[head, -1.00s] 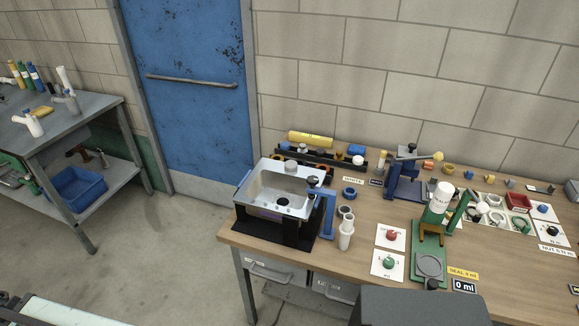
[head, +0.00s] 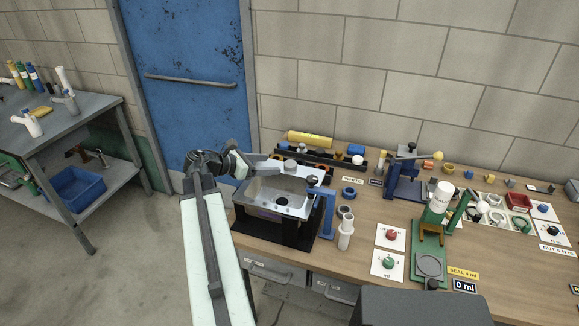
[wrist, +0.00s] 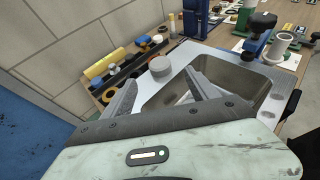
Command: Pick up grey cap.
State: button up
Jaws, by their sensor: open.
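The grey cap (head: 290,164), a short round cylinder, sits on the back rim of the metal sink (head: 262,194). In the wrist view the cap (wrist: 160,67) stands upright on the rim, ahead of my gripper and between the lines of its two fingers. My gripper (head: 279,167) reaches in from the left over the sink and is close to the cap. In the wrist view my gripper (wrist: 164,82) is open and empty, its fingers spread wide. The right finger hangs over the basin. No contact with the cap shows.
Behind the sink is a black rack with a yellow cylinder (head: 310,139) and small parts. A blue bracket with a black knob (head: 312,180) stands at the sink's right. A white fitting (head: 346,232) stands further right. The wall is close behind.

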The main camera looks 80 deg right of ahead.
aim_at(290, 163)
jog(key=shift+b+x, duration=1.15)
jog(key=shift+x, duration=2.65)
jog(key=shift+r, duration=0.15)
jog(key=c, duration=1.4)
jog(key=shift+c, duration=0.2)
notch_tip(290, 163, up, 10)
jog(key=p, duration=1)
